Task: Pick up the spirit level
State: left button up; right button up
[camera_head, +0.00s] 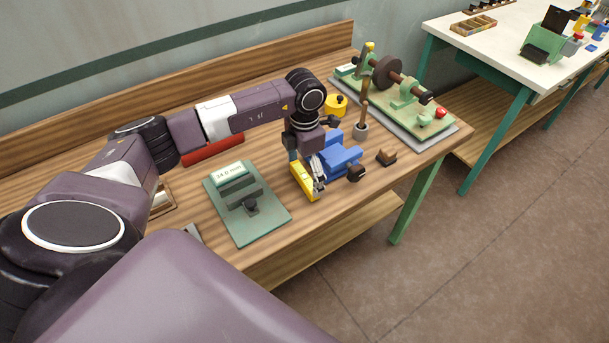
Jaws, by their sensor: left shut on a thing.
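The spirit level appears as a yellow bar (304,184) near the front of the wooden workbench, just left of a blue vise-like device. My left gripper (316,182) reaches down over it from above and is shut on it. The gripper's fingers cover part of the bar. I cannot tell whether the bar still touches the bench top. My right gripper is not in view.
The blue device (340,159) stands close at the right of the gripper. A green gauge plate (247,223) lies to the left, a red bar (212,152) behind it. A brown block (386,158), a wooden-handled tool (363,112) and a green grinding machine (405,98) are to the right.

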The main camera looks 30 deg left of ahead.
aim_at(305, 176)
pick_arm(q)
notch_tip(305, 176, up, 20)
jog(key=b, duration=0.3)
